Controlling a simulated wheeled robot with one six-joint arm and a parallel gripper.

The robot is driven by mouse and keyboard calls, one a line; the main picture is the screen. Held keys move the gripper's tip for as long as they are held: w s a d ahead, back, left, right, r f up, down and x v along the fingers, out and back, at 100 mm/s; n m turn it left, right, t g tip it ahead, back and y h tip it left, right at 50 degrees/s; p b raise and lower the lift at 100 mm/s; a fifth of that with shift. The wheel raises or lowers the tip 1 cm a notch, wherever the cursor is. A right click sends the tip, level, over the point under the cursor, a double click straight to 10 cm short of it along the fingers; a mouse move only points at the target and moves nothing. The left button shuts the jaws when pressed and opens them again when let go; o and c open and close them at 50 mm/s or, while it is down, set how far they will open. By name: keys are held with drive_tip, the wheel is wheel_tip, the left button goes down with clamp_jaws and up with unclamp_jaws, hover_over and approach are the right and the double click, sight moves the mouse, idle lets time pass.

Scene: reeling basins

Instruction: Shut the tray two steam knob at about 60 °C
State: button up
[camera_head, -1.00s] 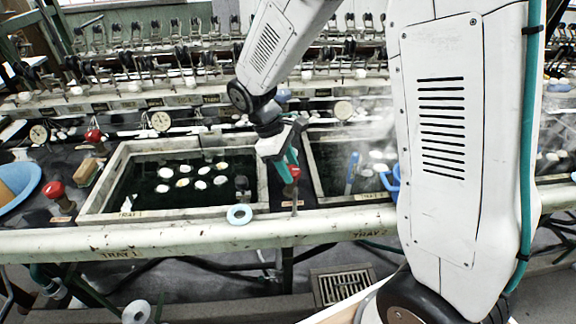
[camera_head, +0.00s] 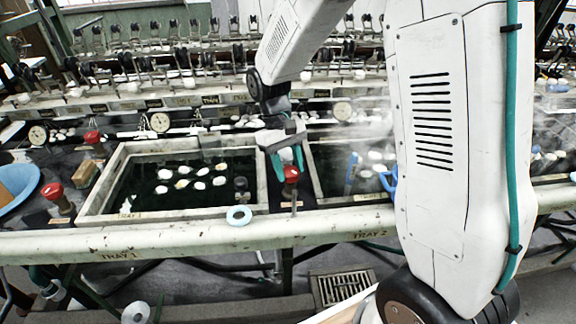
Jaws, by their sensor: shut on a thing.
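The tray two steam knob (camera_head: 291,173) is red and stands on a short stem between the two basins, at tray two's near left corner. My gripper (camera_head: 287,160) is over it, its teal fingers shut on the knob; the fingers hide part of the knob's top. Tray two's basin (camera_head: 316,178) holds dark water with pale cocoons and a blue item, and steam drifts above it. Its right part is hidden by my arm. A round dial (camera_head: 342,110) stands behind tray two; its reading is too small to make out.
Tray one's basin (camera_head: 95,190) lies to the left with pale cocoons. Another red knob (camera_head: 52,192) stands at its near left. A blue bowl (camera_head: 14,184) is at the far left.

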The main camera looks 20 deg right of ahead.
drive_tip(key=shift+w, duration=0.1)
idle(0.4)
drive_tip(key=o, duration=1)
drive_tip(key=shift+c, duration=0.2)
drive_tip(key=v, duration=0.7)
drive_tip(key=shift+r, duration=0.4)
drive_tip(key=shift+w, duration=0.1)
